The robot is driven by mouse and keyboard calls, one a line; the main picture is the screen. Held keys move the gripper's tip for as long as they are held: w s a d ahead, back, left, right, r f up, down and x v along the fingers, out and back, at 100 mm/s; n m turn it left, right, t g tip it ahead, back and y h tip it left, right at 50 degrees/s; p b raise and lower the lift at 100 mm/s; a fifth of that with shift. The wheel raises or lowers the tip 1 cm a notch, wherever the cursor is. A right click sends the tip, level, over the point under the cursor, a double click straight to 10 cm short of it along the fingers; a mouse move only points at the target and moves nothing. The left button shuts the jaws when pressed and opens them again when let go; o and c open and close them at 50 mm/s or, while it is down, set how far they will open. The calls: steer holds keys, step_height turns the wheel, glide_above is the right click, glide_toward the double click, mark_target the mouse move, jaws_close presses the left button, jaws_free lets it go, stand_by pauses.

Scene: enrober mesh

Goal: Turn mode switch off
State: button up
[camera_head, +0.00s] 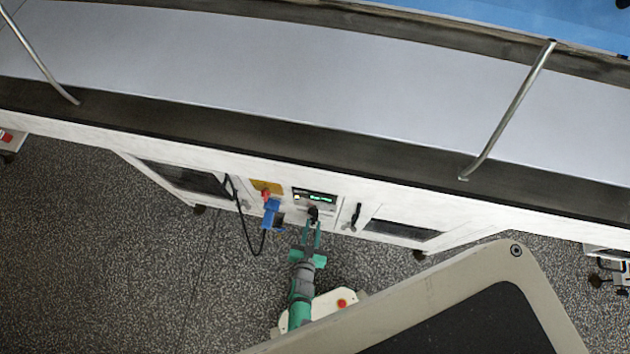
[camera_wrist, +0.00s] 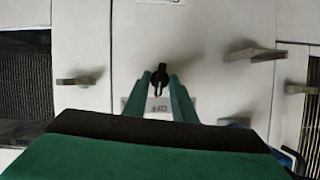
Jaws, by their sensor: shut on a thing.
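The mode switch (camera_wrist: 159,76) is a small black knob on the white cabinet front in the wrist view. A label reading OFF (camera_wrist: 158,106) shows just below it, partly between my fingers, with a small red mark close to the knob. My gripper (camera_wrist: 160,80) has one green finger on each side of the knob and is shut on it. In the head view my gripper (camera_head: 313,220) reaches the dark switch (camera_head: 313,212) below a display with green text (camera_head: 315,197). The fingers partly hide the switch there.
A blue plug or handle (camera_head: 270,212) with a red part and a hanging black cable (camera_head: 254,247) is just left of my gripper. A door handle (camera_head: 355,215) is to the right. The long machine (camera_head: 300,145) overhangs the panel. Speckled floor is open at left.

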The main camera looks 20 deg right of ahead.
steer(key=shift+s+f+n, duration=0.3)
steer(key=shift+s+n, duration=0.05)
steer(key=shift+n, duration=0.15)
stand_by(0.3)
steer(key=o, duration=0.7)
steer(key=shift+c, duration=0.2)
steer(key=shift+w+r, duration=0.1)
steer(key=shift+w, duration=0.05)
steer(key=shift+w+r+h, duration=0.15)
steer(key=shift+h, duration=0.15)
steer(key=v, duration=1)
steer(key=shift+s+a+r, duration=0.25)
steer(key=shift+r, duration=0.1)
